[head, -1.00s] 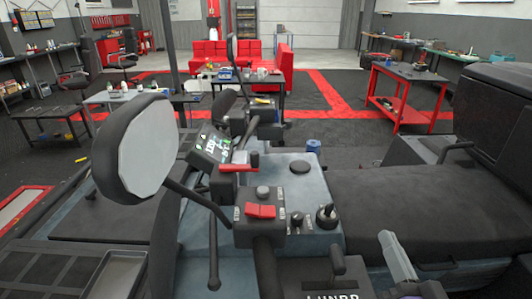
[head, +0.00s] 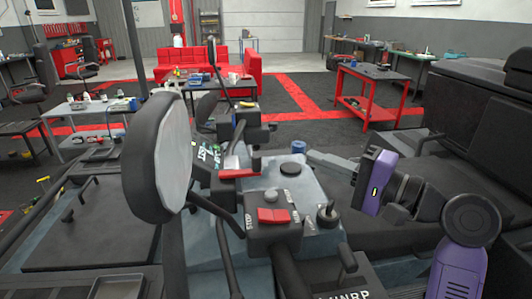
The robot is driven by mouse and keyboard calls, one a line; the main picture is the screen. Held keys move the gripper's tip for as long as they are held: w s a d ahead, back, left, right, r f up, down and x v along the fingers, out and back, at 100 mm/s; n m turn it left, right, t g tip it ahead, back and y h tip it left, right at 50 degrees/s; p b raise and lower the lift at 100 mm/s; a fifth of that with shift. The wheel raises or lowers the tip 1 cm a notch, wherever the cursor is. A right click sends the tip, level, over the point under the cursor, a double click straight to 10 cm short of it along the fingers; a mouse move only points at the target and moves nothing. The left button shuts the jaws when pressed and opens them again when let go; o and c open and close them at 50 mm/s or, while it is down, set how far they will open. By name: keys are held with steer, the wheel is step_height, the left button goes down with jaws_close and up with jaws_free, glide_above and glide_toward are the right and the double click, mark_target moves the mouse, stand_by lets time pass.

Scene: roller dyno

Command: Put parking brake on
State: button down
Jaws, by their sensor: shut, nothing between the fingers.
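A vehicle with handlebars stands in front of me. A red lever (head: 239,173) lies by the dash, near the small lit display (head: 205,155). A red switch (head: 273,215) sits on the black control block, with a key switch (head: 327,212) to its right. A gear lever (head: 347,258) rises from a slot plate with letters at the bottom. I cannot tell which control is the parking brake.
A large mirror (head: 160,155) stands at left, its stem crossing toward the handlebar. The black seat and a tall dark box (head: 497,125) lie at right. Workbenches, a red trolley (head: 372,92) and red sofas (head: 190,65) stand beyond. The air above the dash is fairly clear.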

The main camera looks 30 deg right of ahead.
mark_target(257, 162)
steer(key=w+a+p, duration=0.2)
steer(key=w+a, duration=0.4)
steer(key=a, duration=0.1)
steer(key=shift+a+f+p, duration=0.25)
steer(key=shift+p, duration=0.05)
stand_by(0.5)
steer(key=s+p, duration=0.1)
steer(key=s+a+p, duration=0.1)
steer(key=s+p, duration=0.1)
steer(key=shift+s+a, duration=0.25)
steer(key=shift+a, duration=0.15)
